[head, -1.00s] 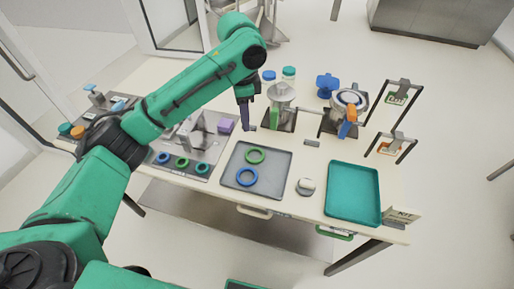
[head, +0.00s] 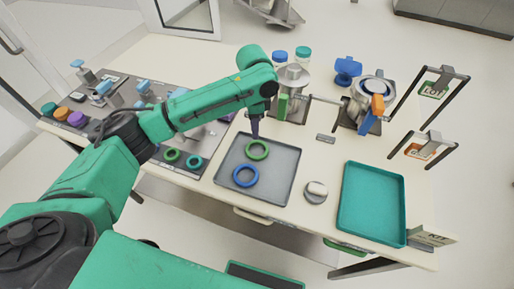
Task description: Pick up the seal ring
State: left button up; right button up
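A green ring (head: 256,158) lies in the far part of a grey tray (head: 282,175) on the table. A blue ring (head: 246,186) lies just in front of it in the same tray. Other rings, one green (head: 172,159) and one teal (head: 195,166), sit on the grey panel to the left. My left gripper (head: 255,131) points down at the tray's far edge, just above or behind the green ring. Its fingers are seen edge-on, so their gap does not show, and I see nothing held. My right gripper is not in view.
A teal tray (head: 372,205) and a small round silver-and-white item (head: 316,190) stand right of the grey tray. Two metal machines (head: 292,80) (head: 372,88) and blue- and teal-capped jars (head: 303,54) stand behind. Signs on black frames (head: 440,85) rise at the right.

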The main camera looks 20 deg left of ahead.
pick_arm(q)
notch_tip(320, 180, down, 5)
jog(key=shift+w+r+p, duration=0.1)
jog(key=shift+r+p, duration=0.1)
jog(key=shift+p, duration=0.4)
jog(key=shift+f, duration=0.3)
grip_shut()
notch_tip(320, 180, up, 14)
jog(key=r+b, duration=0.1)
jog(key=b, duration=0.1)
notch_tip(320, 180, up, 5)
jog(key=p, duration=0.1)
send_over(255, 142)
